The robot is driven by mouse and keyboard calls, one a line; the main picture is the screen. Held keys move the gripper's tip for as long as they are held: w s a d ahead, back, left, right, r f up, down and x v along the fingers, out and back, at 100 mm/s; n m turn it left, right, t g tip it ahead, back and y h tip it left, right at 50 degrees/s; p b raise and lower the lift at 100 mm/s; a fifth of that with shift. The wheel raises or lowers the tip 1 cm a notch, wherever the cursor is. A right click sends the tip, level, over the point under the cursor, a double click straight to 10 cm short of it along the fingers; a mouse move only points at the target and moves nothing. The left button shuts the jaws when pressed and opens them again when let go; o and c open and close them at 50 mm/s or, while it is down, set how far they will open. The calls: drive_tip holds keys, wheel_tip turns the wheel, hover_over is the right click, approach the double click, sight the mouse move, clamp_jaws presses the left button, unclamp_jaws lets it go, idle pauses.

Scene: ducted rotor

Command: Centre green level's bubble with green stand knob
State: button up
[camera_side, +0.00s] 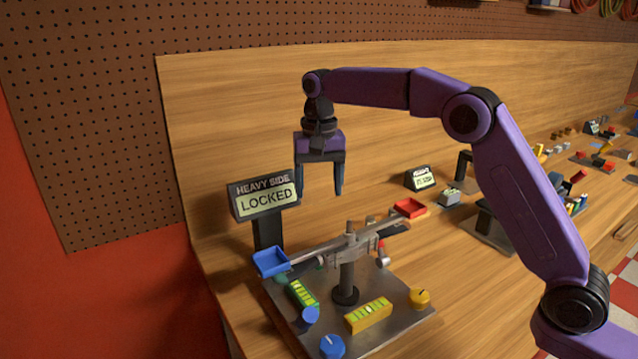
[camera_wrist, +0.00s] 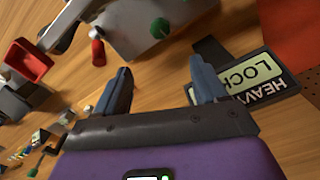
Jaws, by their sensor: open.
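The green level (camera_side: 303,293) lies on the left part of the grey stand plate (camera_side: 392,323) in the side view. Its bubble is too small to read. A green knob (camera_wrist: 160,28) shows at the plate's edge in the wrist view. My gripper (camera_side: 319,195) is open and empty, pointing down, above and behind the balance. In the wrist view the gripper (camera_wrist: 160,66) has its fingers apart with nothing between them, and the green knob appears beyond them.
A sign reading "HEAVY SIDE LOCKED" (camera_side: 265,197) stands left of my gripper. The balance carries a blue tray (camera_side: 270,261) and a red tray (camera_side: 410,207). A yellow level (camera_side: 368,315), yellow knob (camera_side: 419,298) and blue knobs (camera_side: 332,346) are on the plate's near side.

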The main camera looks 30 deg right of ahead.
drive_tip(key=s+d+f+m+t+y, duration=0.1)
drive_tip(key=s+d+m+y, duration=0.15)
drive_tip(key=m, duration=0.75)
drive_tip(key=s+d+f+m+t+y, duration=0.1)
drive_tip(key=s+d+m+t, duration=0.15)
drive_tip(key=m, duration=0.75)
drive_tip(key=shift+g, duration=0.45)
drive_tip(key=x, duration=1.1)
drive_tip(key=w+x, duration=0.1)
drive_tip(key=x, duration=0.5)
drive_tip(key=shift+d+r, duration=0.1)
drive_tip(key=shift+d, duration=0.05)
drive_tip(key=c, duration=1.1)
